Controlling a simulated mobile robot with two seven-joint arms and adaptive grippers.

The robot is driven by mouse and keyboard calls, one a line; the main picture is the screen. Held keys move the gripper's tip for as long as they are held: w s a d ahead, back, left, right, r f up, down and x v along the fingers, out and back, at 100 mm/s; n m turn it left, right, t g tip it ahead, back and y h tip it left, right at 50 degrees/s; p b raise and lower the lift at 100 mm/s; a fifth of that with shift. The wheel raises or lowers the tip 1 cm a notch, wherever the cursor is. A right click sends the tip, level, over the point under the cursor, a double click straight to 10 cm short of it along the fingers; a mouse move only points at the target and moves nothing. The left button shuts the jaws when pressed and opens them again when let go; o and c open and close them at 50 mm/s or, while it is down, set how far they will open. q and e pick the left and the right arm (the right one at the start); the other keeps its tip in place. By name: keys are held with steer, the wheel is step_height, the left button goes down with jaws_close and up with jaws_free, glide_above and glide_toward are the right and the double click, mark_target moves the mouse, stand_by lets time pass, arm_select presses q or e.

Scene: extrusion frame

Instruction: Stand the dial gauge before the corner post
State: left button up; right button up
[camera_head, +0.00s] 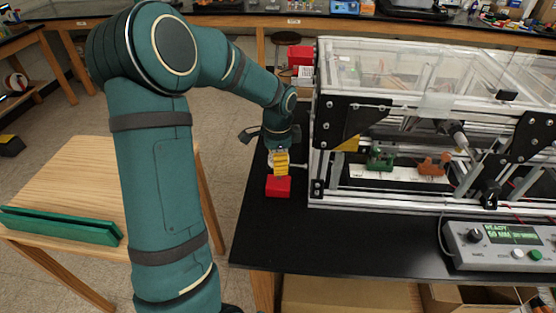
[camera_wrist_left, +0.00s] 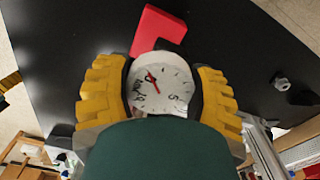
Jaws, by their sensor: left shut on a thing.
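My left gripper (camera_head: 281,163) is at the left end of the black bench, its yellow fingers pointing down. In the left wrist view, the gripper (camera_wrist_left: 160,92) is shut on the dial gauge (camera_wrist_left: 165,88), a round white dial with a red needle. The fingers sit on either side of the dial, and a dark green part of mine hides its lower portion. The corner post (camera_head: 316,155) of the aluminium frame stands just right of the gripper, apart from it. My right gripper is not in view.
A red block (camera_head: 278,187) shows just below the fingers; whether it touches the gauge I cannot tell. A control box (camera_head: 502,246) stands front right. Green and orange parts (camera_head: 381,160) sit inside the frame. The bench front left (camera_head: 275,240) is clear.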

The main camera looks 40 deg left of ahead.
arm_select(q)
steer(key=shift+f, duration=0.1)
steer(key=o, duration=1.3)
step_height(320, 180, up, 12)
steer(key=shift+r+p, duration=0.15)
steer(key=shift+p, duration=0.8)
